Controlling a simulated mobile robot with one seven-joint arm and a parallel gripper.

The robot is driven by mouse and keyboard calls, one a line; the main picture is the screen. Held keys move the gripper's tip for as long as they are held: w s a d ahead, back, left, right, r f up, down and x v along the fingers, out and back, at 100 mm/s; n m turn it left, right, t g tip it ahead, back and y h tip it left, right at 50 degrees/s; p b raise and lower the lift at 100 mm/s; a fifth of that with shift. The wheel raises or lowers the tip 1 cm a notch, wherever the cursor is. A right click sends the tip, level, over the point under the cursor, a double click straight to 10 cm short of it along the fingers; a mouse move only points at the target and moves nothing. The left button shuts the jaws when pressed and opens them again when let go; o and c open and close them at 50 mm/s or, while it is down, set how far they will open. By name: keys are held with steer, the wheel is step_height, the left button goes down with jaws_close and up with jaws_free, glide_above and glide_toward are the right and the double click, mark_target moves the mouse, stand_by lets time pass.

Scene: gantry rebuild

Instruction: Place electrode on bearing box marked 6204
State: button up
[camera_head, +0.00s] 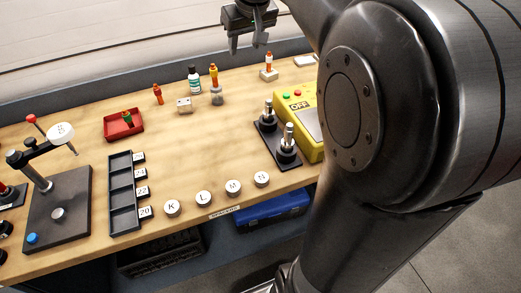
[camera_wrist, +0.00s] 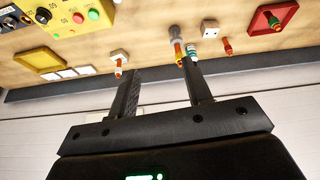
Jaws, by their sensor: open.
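My gripper (camera_head: 248,44) is open and empty, above the back of the bench; its two fingers show in the wrist view (camera_wrist: 160,68). Several small upright coloured pieces could be the electrode; I cannot tell which. One orange piece (camera_head: 268,58) stands on a small white block (camera_head: 268,74). A yellow-orange piece (camera_head: 213,74) is at a grey stand (camera_head: 216,97). Another orange piece (camera_head: 158,94) stands on the bench. A second small white box (camera_head: 184,105) sits near the stand. No 6204 mark is readable, so the bearing box is uncertain.
A red tray (camera_head: 108,130) holds a green-topped piece. A white-and-green bottle (camera_head: 194,80) stands near the grey stand. A yellow control box (camera_head: 310,140) and black post plate (camera_head: 268,148) are at the right. Round lettered spacers line the front. The bench middle (camera_head: 160,155) is clear.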

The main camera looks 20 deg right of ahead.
steer(key=s+a+f, duration=0.2)
steer(key=s+f, duration=0.1)
steer(key=s, duration=0.5)
steer(key=s+a+f, duration=0.2)
steer(key=s+f, duration=0.2)
steer(key=s, duration=0.4)
steer(key=s+a+f+m, duration=0.1)
steer(key=s+a+f, duration=0.1)
steer(key=s, duration=0.7)
steer(key=shift+a+f+t, duration=0.2)
steer(key=shift+f+t, duration=0.2)
steer(key=shift+f, duration=0.35)
